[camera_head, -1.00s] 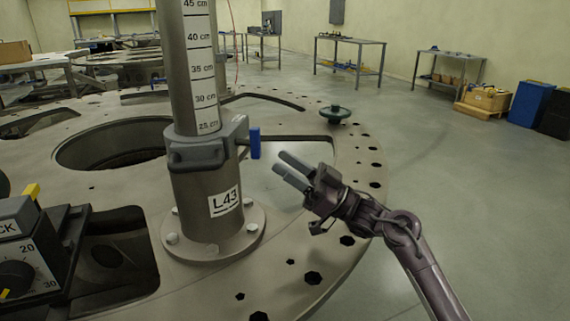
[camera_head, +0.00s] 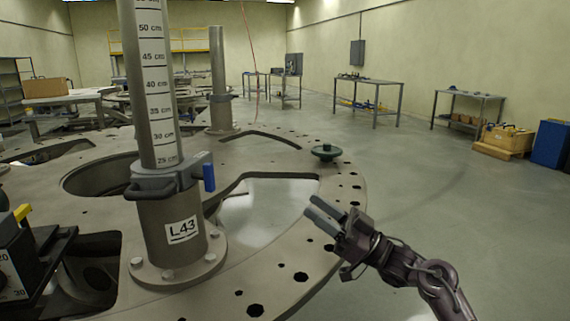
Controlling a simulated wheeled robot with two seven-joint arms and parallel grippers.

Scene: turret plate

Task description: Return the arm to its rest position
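My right gripper (camera_head: 311,205) reaches in from the lower right on my dark arm, above the rim of the round turret plate (camera_head: 325,240). Its two fingers point to the upper left, with a narrow gap and nothing between them. The gripper is apart from the post (camera_head: 170,228) labelled L43, which stands to its left. The post carries a centimetre scale and a clamp (camera_head: 165,185) with a blue handle (camera_head: 208,172). My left gripper is not in view.
A black dial box (camera_head: 15,265) with a yellow lever is at the left edge. Workbenches (camera_head: 368,82) line the far wall. The floor to the right (camera_head: 450,200) is clear.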

